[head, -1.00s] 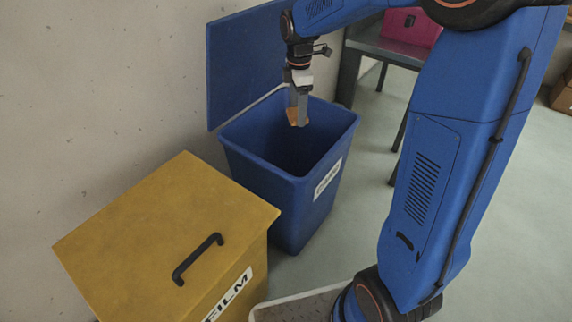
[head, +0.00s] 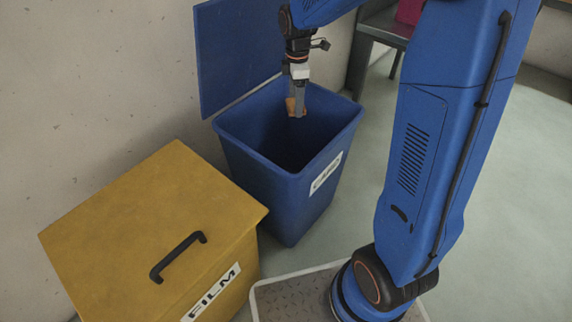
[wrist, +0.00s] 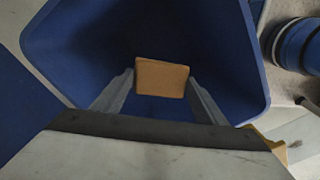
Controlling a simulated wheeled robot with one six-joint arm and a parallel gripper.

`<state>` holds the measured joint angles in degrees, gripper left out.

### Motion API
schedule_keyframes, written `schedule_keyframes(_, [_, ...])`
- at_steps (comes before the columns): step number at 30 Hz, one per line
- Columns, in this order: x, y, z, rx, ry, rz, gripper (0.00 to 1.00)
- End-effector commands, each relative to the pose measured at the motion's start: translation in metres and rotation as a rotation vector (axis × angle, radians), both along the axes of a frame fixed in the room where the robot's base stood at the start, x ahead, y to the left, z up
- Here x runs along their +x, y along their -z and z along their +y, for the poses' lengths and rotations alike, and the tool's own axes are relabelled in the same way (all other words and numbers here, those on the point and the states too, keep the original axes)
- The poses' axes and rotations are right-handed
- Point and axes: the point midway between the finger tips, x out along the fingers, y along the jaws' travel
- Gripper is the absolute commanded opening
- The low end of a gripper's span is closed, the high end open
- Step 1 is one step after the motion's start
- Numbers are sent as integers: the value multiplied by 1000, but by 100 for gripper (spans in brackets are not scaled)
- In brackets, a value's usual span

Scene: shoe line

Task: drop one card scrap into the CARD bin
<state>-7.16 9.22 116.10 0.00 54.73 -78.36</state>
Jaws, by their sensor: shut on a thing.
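The blue CARD bin (head: 300,196) stands against the wall with its lid (head: 236,56) raised at the back. A small brown card scrap (wrist: 162,77) is held between the fingers of my gripper (head: 297,108). My gripper points down over the open mouth of the bin, with the fingertips near the rim's level. In the wrist view, the bin's dark blue inside surrounds the scrap and fingers. The bin's floor is too dark to make out.
A yellow FILM bin (head: 155,228) with a shut lid and black handle (head: 178,256) stands at the front left. A table (head: 385,27) with a pink object (head: 409,11) stands behind on the right. Open floor (head: 500,200) lies to the right.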

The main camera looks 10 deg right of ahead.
Motion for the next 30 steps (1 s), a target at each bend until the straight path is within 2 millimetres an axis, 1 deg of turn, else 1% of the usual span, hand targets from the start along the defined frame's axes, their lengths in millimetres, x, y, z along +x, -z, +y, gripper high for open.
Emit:
schedule_keyframes(3, [0,11,0,0,0,0,45])
schedule_keyframes(9, [0,23,0,0,0,-1,45])
schedule_keyframes(19, [0,25,0,0,0,-1,45])
schedule_keyframes(20, [0,25,0,0,0,-1,68])
schedule_keyframes(21, [0,25,0,0,0,-1,78])
schedule_keyframes(22, [0,25,0,0,0,-1,85])
schedule_keyframes(23, [0,25,0,0,0,-1,88])
schedule_keyframes(30, [0,24,0,0,0,-1,88])
